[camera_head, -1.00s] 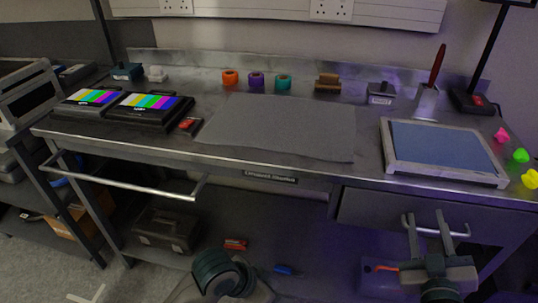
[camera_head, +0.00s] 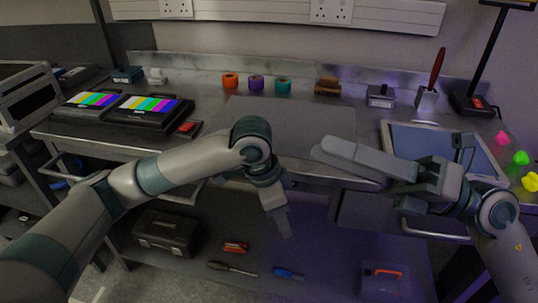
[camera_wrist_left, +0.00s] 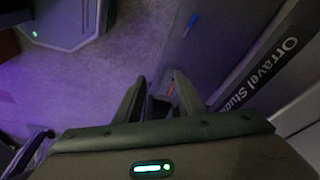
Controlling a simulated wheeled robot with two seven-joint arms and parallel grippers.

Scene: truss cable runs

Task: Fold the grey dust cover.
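The grey dust cover (camera_head: 310,118) lies spread flat on the metal bench in the head view. My left arm hides its front left part and my right gripper overlaps its front right area. My left gripper (camera_head: 284,222) points down in front of the bench edge, below the cover and apart from it. The left wrist view shows its two fingers (camera_wrist_left: 159,76) apart with nothing held between them. My right gripper (camera_head: 322,148) points left with its fingers near the cover's front right corner. Its finger gap is seen edge-on, and contact with the cover cannot be told.
Two colour-bar monitors (camera_head: 150,110) stand left of the cover. A framed blue panel (camera_head: 405,138) lies right, partly behind my right gripper. Tape rolls (camera_head: 256,82) and a brush (camera_head: 327,87) line the back. A toolbox (camera_head: 165,232) and loose tools sit on the lower shelf.

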